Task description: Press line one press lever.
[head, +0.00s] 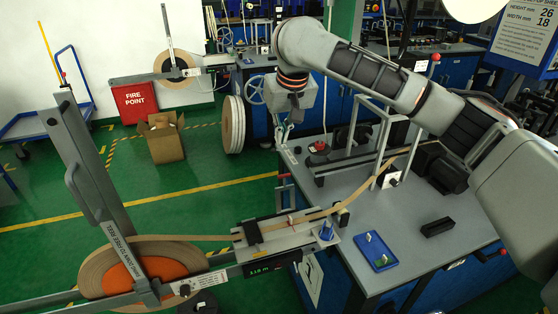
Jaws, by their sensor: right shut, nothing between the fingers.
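A workbench (440,270) carries a grey press frame (385,145) with a strip of tape running to it. A lever with a red ball knob (434,58) stands up behind this frame, partly hidden by my right arm; I cannot tell for sure that it is the line one press lever. My right arm crosses above the bench from the right. My right gripper (284,130) points down at the bench's far left corner, shut and empty, left of the frame and apart from the red-knobbed lever. My left gripper is out of view.
A tape reel (110,262) with an orange core stands at the lower left under a tall grey arm (90,165). Its tape passes a guide unit (270,238) with a green display. A blue tray (374,252) and a black block (437,227) lie on the bench. Green floor is open at left.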

